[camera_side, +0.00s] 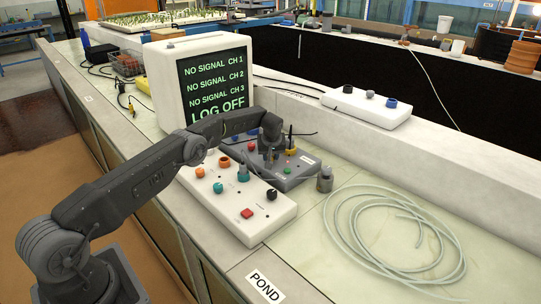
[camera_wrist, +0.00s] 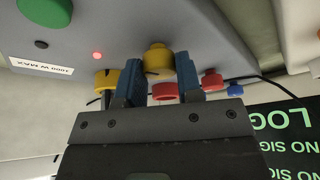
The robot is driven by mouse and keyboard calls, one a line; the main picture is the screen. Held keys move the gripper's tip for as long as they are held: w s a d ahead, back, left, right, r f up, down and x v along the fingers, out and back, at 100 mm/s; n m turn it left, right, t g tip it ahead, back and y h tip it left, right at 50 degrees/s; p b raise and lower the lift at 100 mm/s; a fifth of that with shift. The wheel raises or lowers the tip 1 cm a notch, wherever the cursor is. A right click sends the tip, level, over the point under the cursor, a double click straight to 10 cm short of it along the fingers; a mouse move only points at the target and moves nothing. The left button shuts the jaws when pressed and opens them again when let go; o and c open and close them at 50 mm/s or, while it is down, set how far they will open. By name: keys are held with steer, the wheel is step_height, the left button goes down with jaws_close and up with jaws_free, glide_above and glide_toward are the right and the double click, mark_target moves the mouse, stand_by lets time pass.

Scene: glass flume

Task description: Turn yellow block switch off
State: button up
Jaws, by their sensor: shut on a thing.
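The yellow block switch (camera_wrist: 158,60) stands on a grey control box (camera_side: 285,181) on the bench. My gripper (camera_wrist: 158,85) is shut on the yellow block, with one blue finger on each side of it in the wrist view. In the side view my gripper (camera_side: 268,150) reaches down over the grey box, and its fingertips are too small to make out. A red lamp (camera_wrist: 97,55) glows on the box beside a label reading "1000 W MAX". The fingers hide part of the switch's base.
Close by on the box are another yellow knob (camera_wrist: 106,79), red knobs (camera_wrist: 212,80) and a green knob (camera_wrist: 45,11). A white control box (camera_side: 240,212) stands in front, a monitor (camera_side: 215,85) behind. Coiled hose (camera_side: 395,232) lies right; another white box (camera_side: 366,106) stands at back right.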

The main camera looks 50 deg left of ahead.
steer(key=o, duration=0.9)
steer(key=shift+o, duration=0.2)
steer(key=shift+r, duration=0.15)
steer(key=v, duration=1.3)
steer(key=shift+d+r, duration=0.2)
